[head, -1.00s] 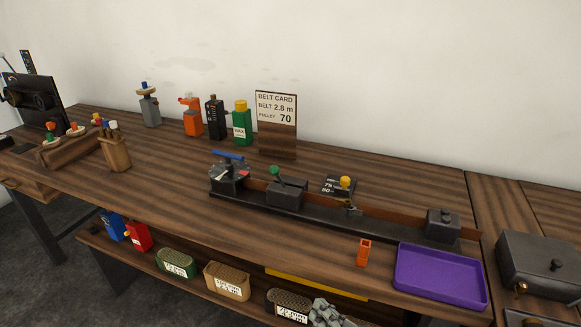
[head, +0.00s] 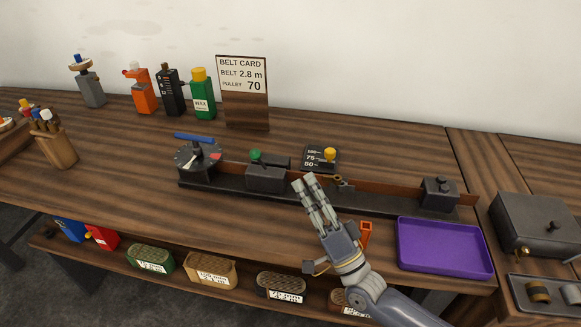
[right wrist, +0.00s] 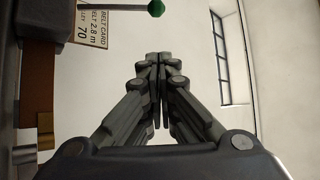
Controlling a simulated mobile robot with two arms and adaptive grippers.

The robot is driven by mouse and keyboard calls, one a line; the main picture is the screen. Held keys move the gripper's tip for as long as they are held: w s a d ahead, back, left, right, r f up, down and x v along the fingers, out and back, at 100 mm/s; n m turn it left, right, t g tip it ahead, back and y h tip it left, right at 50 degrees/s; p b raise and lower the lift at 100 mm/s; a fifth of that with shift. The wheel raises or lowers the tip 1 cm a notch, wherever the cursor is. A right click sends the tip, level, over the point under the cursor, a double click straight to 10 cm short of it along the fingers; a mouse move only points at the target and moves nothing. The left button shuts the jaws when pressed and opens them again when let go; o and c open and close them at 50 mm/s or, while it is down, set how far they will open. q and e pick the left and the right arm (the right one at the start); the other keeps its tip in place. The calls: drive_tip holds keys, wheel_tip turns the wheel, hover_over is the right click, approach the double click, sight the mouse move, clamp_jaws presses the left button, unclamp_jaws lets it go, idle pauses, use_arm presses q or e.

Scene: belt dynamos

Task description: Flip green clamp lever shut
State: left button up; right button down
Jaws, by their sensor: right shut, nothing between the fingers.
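The clamp lever's green knob (head: 256,154) stands up at the back of a dark clamp block (head: 268,180) on the long black rail (head: 353,201). The lever's shaft is hard to make out in the head view. In the right wrist view the green knob (right wrist: 156,8) shows at the top edge on a dark rod, beyond the fingertips. My right gripper (head: 305,182) is shut and empty. Its fingertips appear just right of the clamp block, apart from the knob. The right wrist view shows its fingers (right wrist: 158,58) pressed together. My left gripper is out of view.
A dial with a blue handle (head: 194,138) sits at the rail's left end. A small yellow-knobbed block (head: 330,154) is behind the rail, a dark end block (head: 440,193) at its right. A purple tray (head: 445,247) and orange holder (head: 366,234) are in front.

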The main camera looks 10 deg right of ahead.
sight(260, 160)
drive_tip(key=p+x, duration=0.3)
drive_tip(key=x, duration=0.8)
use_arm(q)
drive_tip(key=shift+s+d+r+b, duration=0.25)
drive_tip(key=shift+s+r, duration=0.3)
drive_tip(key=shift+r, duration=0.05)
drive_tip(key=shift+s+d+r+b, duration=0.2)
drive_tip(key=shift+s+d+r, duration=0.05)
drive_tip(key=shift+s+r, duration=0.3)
use_arm(e)
drive_tip(key=s+a+f, duration=0.2)
drive_tip(key=s+f, duration=0.1)
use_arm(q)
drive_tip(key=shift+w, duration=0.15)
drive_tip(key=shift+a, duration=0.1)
